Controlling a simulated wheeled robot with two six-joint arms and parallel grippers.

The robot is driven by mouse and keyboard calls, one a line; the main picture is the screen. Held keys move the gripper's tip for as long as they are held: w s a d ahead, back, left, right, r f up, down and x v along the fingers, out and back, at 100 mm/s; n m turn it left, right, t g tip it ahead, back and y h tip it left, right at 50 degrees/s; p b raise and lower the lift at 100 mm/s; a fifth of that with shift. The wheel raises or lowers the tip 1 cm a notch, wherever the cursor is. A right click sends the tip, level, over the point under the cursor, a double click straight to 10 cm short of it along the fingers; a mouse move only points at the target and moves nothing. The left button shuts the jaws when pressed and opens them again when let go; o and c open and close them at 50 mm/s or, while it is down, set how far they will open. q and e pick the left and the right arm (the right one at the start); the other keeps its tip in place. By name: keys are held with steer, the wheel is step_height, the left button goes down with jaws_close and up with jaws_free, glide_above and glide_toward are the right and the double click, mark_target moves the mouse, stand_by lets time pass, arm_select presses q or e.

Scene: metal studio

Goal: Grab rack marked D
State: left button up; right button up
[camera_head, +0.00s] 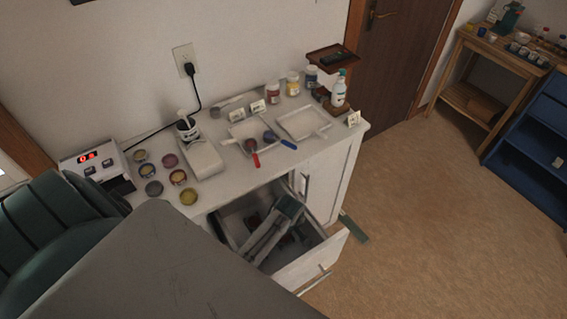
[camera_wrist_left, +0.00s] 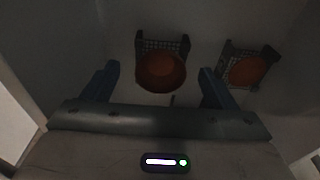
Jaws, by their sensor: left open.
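In the left wrist view, two dark racks sit inside the drawer, each with an orange-brown round thing in it. One rack (camera_wrist_left: 162,45) is near the middle and the other rack (camera_wrist_left: 232,52) is to the right. No letter is legible on either. My left gripper (camera_wrist_left: 158,70) is open and empty. Its blue fingers lie to either side of the middle rack in the picture, with no visible contact. In the head view, my grey arm reaches into the open drawer (camera_head: 318,258) of the white cabinet and hides much of its contents. My right gripper is not in view.
The white countertop (camera_head: 225,185) holds several small round tins, white trays (camera_head: 302,123), bottles (camera_head: 338,92), small cards and a device with a red display (camera_head: 88,160). The drawer walls close in around my left gripper. Open floor (camera_head: 430,210) lies to the right.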

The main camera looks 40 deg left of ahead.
arm_select(q)
steer(key=shift+a+f, duration=0.2)
steer(key=shift+f, duration=1.25)
steer(key=c, duration=1.1)
steer(key=shift+o, duration=0.2)
steer(key=shift+r, duration=0.2)
